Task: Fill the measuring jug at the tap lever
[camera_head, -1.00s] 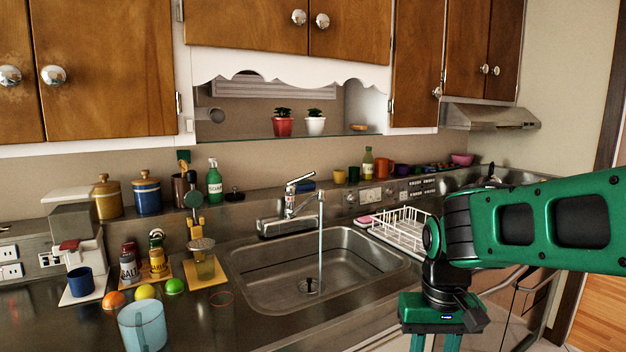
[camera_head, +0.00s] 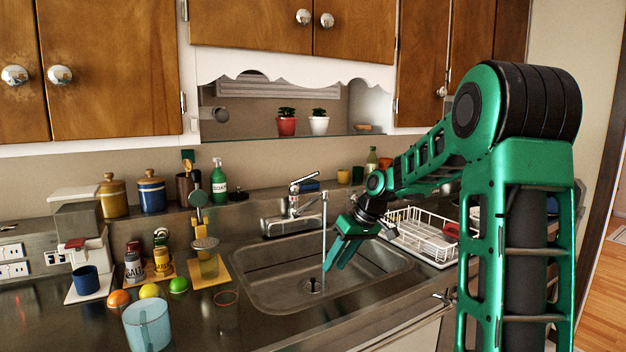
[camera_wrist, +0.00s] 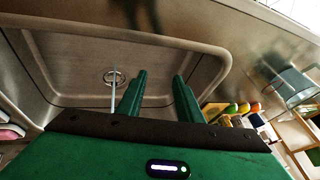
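A light blue see-through vessel (camera_head: 147,326), perhaps the measuring jug, stands on the counter at the front left; it shows no handle or marks I can read. A clear glass-like vessel with a red rim (camera_head: 228,312) stands to its right. The chrome tap (camera_head: 292,208) has its lever (camera_head: 304,182) raised, and a thin stream of water (camera_head: 324,240) falls into the sink (camera_head: 262,288). My gripper (camera_head: 333,264) is over the sink, pointing down beside the stream. In the wrist view my gripper (camera_wrist: 160,85) has its two fingers apart with nothing between them.
A row of orange, yellow and green balls or fruit (camera_head: 150,291) lies behind the blue vessel. A white dish rack (camera_head: 425,240) is on the right. Bare counter lies in front of the sink.

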